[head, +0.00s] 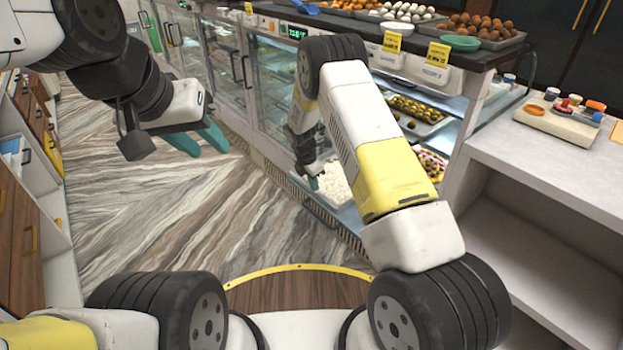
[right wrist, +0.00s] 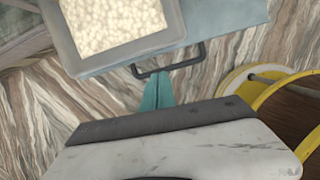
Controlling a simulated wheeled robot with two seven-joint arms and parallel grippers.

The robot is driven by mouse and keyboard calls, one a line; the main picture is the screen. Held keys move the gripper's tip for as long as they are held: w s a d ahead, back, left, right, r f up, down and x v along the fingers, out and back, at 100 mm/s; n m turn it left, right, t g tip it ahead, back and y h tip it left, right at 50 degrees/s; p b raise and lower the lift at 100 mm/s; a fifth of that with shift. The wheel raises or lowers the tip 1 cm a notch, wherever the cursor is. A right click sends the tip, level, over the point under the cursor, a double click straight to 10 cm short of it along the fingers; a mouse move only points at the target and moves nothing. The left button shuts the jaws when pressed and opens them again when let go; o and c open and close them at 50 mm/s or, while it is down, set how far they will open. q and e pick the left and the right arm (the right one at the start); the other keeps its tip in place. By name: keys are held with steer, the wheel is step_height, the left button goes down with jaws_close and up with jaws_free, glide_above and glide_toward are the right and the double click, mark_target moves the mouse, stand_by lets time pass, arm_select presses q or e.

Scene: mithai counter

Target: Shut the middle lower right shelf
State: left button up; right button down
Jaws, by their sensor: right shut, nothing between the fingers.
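The lower right shelf (head: 349,216) of the glass counter is pulled out over the floor, with a tray of small white sweets (head: 333,180) on it. In the right wrist view the shelf (right wrist: 222,22) is pale blue, with a dark bar handle (right wrist: 196,58) on its front edge and the sweets tray (right wrist: 172,40) above. My right gripper (right wrist: 157,90) is shut and empty, its teal fingertips close to the handle; I cannot tell whether they touch. In the head view my right gripper (head: 315,184) is partly hidden by my arm. My left gripper (head: 204,142) is open and empty over the floor.
Glass counter doors (head: 272,75) run back to the left of the shelf. Trays of sweets (head: 485,30) stand on the counter top. A white side table (head: 545,155) is at right, and drawers (head: 20,215) line the left. The patterned floor between is clear.

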mark_target(318, 204)
steer(key=shift+n, duration=0.4)
steer(key=x, duration=1.2)
steer(key=shift+w+a+f, duration=0.1)
steer(key=shift+a+f, duration=0.1)
steer(key=shift+a, duration=0.15)
